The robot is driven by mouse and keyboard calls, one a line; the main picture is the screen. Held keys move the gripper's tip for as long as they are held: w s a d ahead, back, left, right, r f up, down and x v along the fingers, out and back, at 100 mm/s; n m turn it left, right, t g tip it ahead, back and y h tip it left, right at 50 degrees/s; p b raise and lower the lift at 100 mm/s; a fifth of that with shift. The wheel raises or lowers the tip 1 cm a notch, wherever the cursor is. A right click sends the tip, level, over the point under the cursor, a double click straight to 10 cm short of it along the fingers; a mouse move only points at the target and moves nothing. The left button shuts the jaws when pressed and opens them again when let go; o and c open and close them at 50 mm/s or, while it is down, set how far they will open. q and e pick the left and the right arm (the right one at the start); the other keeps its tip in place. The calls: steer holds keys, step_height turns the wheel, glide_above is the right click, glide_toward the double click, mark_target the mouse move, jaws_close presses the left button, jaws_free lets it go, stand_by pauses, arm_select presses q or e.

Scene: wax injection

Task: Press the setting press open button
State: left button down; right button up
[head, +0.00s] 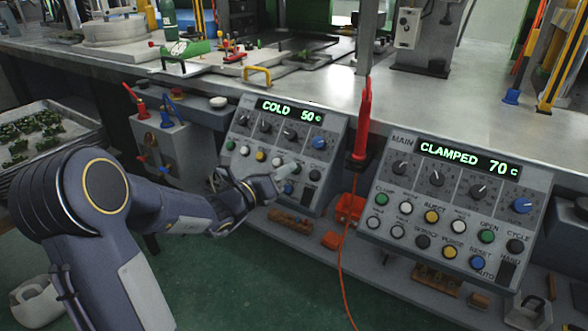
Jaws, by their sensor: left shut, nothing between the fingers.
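The left control panel (336,135) has a display reading "COLD 50 c". It has a row of dark knobs with one blue knob, and coloured buttons below; its name label is too small to read. My left gripper (287,171) is shut and empty, reaching in from the left. Its fingertips are in front of the right part of this panel's button rows and hide some buttons; I cannot tell whether they touch. A blue button (288,188) shows just below the fingertips. The right control panel (541,183), labelled "MAIN", reads "CLAMPED 70 c" and has a green button (487,236) labelled "OPEN".
A red tool (363,120) with a red cord hangs between the panels. A metal workbench (340,90) runs above and behind them. A grey box (165,150) with red and blue fittings and a tray (88,128) of green parts stand at left.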

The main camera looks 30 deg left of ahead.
arm_select(q)
steer(key=shift+w+f, duration=0.35)
steer(key=shift+w, duration=0.1)
stand_by(0.7)
stand_by(0.4)
steer(key=shift+s+r+p, duration=0.3)
steer(key=shift+s+r, duration=0.25)
steer(key=shift+s, duration=0.15)
steer(key=s+r+p, duration=0.1)
steer(key=s, duration=0.1)
steer(key=s+r+p, duration=0.1)
steer(key=r+p, duration=0.1)
steer(key=shift+s+a+r, duration=0.1)
steer(key=shift+s+a, duration=0.05)
steer(key=shift+s, duration=0.25)
stand_by(0.5)
